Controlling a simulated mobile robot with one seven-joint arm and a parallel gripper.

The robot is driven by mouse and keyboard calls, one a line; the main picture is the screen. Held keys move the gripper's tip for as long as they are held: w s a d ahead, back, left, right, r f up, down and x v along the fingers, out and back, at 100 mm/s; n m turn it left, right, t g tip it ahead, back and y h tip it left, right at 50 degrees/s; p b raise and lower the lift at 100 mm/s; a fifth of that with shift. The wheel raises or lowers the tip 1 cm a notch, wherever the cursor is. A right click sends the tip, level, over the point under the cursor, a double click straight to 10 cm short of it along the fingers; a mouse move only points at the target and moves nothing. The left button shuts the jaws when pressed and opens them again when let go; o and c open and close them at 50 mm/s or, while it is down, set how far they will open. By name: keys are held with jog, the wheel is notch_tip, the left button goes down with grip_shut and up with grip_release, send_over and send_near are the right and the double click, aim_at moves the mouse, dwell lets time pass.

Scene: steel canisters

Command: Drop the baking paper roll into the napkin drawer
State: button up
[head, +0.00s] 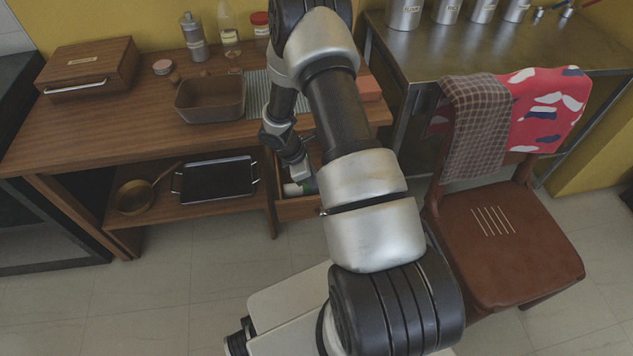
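An open wooden drawer (298,209) juts out under the right part of the wooden counter; it is the only open drawer in view. A white and green item (293,189), which looks like the baking paper roll, shows at the drawer opening, directly below my gripper (300,176). My arm covers the right part of the drawer and much of its inside. My gripper points down at the drawer and its fingers are small and partly hidden. I cannot tell whether they touch the roll, or whether the roll rests in the drawer or hangs above it.
The wooden counter (110,133) holds a bread box (88,70), a brown basin (210,99) and bottles. A black tray (216,180) and a brass pan (135,197) sit on the lower shelf. A brown chair (505,245) with cloths stands right, near a steel table (500,52) with canisters.

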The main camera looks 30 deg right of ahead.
jog(key=shift+f, duration=0.3)
jog(key=o, duration=0.8)
